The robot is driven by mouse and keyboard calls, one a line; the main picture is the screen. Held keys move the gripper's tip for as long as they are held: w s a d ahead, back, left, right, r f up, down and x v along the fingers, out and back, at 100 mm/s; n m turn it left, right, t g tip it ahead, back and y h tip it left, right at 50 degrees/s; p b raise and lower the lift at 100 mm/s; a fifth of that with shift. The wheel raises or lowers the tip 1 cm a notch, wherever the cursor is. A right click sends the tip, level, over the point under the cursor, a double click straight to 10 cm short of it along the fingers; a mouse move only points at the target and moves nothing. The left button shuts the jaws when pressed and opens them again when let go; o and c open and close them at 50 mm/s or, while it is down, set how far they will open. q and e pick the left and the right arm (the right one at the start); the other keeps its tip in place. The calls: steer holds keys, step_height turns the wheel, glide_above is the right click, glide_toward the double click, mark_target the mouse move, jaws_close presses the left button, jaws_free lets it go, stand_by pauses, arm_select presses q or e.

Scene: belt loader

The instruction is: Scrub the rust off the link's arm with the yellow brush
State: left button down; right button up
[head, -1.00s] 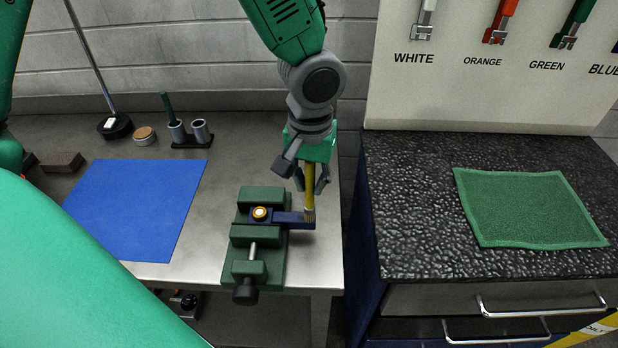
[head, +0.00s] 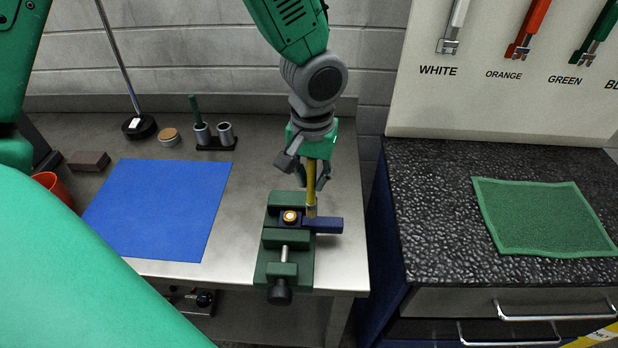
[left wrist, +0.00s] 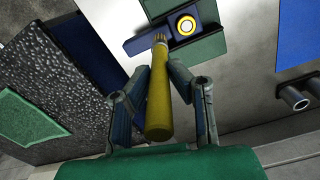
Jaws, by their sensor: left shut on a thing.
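The yellow brush (head: 311,186) is held upright, bristles down, by my left gripper (head: 308,178), which is shut on its handle. The blue link (head: 328,225) is clamped in the green vise (head: 285,268), its arm sticking out to the right. A yellow-and-white round boss (head: 291,217) tops the link. The bristle tip is at the link's arm close to the boss. The left wrist view shows the brush (left wrist: 158,105) between the fingers, its tip at the link's arm (left wrist: 140,44). Whether it touches, and any rust beneath, I cannot tell. My right gripper is not in view.
A blue mat (head: 160,210) lies left of the vise. Behind it stand a holder with two grey cups (head: 213,138), a small round tin (head: 169,137) and a black-based stand (head: 139,127). A black countertop (head: 440,220) with a green mat (head: 545,218) is at right.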

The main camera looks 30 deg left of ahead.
arm_select(q)
step_height(320, 180, up, 2)
steer(key=shift+w+d+r, duration=0.1)
steer(key=shift+d+r, duration=0.05)
steer(key=shift+r, duration=1.75)
